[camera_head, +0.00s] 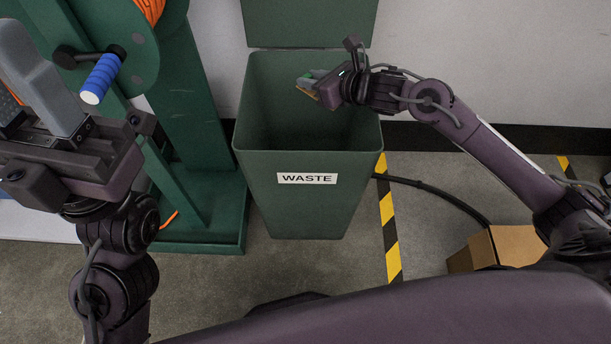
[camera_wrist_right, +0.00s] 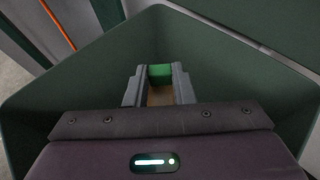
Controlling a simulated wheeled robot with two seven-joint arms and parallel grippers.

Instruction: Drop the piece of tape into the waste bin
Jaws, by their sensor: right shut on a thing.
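The green waste bin (camera_head: 309,207), labelled WASTE, stands open in the middle of the head view. My right gripper (camera_head: 311,85) reaches in from the right and is over the bin's opening. It is shut on a small piece of tape (camera_wrist_right: 160,73), which shows green between the grey fingers in the right wrist view, with a brownish part just below. In the head view the held piece is small and partly covered by the fingers. My left gripper (camera_head: 38,75) is at the far left, away from the bin; its fingers overlap, so its opening is unclear.
The bin's raised lid (camera_head: 310,22) stands behind the opening. A green frame (camera_head: 190,110) with an orange cable and a blue handle (camera_head: 101,78) is left of the bin. A cardboard box (camera_head: 498,249), a black hose (camera_head: 437,190) and a yellow-black floor stripe (camera_head: 389,222) are on the right.

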